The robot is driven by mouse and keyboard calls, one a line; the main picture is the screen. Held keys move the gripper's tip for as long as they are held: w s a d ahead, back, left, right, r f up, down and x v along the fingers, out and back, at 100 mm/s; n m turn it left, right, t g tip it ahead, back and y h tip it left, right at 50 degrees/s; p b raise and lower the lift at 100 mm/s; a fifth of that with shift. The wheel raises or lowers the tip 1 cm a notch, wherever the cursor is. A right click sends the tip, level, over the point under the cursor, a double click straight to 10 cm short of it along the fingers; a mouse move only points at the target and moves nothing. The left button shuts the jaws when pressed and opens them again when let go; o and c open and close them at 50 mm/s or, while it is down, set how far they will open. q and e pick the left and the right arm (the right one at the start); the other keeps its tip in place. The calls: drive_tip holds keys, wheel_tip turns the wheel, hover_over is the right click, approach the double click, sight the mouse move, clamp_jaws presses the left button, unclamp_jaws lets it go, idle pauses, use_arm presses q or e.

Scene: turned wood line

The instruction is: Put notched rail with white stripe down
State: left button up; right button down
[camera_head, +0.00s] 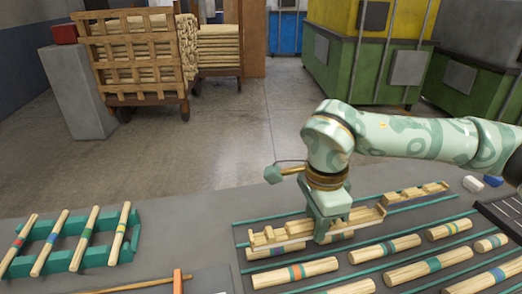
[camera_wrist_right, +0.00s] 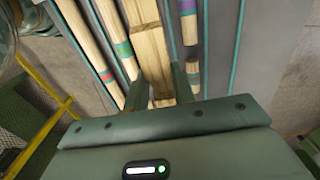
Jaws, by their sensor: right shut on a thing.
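My right gripper (camera_head: 328,232) points down over the rack of turned pieces at the front right. It is shut on a notched rail (camera_head: 367,217), a pale wooden bar with raised blocks, which runs out on both sides of the fingers. The rail also shows in the right wrist view (camera_wrist_right: 150,45), between the two fingers (camera_wrist_right: 161,88). My left gripper is not in view.
Another notched rail (camera_head: 415,194) lies behind on the right. Several banded dowels (camera_head: 405,273) lie in rows between green strips. A green rack (camera_head: 75,262) with several striped sticks stands at left. Bare grey tabletop (camera_head: 190,232) lies between.

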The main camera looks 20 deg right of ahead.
drive_tip(key=n, duration=0.5)
drive_tip(key=shift+s+a, duration=0.1)
drive_tip(key=shift+a, duration=0.05)
drive_tip(key=n, duration=0.2)
drive_tip(key=shift+s+n, duration=0.2)
drive_tip(key=shift+n, duration=0.2)
drive_tip(key=n, duration=0.3)
drive_tip(key=shift+s+a+r, duration=0.1)
drive_tip(key=shift+s+a, duration=0.05)
drive_tip(key=shift+s, duration=0.1)
drive_tip(key=n, duration=0.2)
drive_tip(key=s+r+n+p, duration=0.1)
drive_tip(key=n, duration=0.2)
drive_tip(key=s+r+n+p, duration=0.1)
drive_tip(key=n, duration=0.1)
drive_tip(key=shift+s+a+n, duration=0.1)
drive_tip(key=shift+s+n, duration=0.15)
drive_tip(key=shift+n, duration=0.15)
drive_tip(key=shift+w+f, duration=0.1)
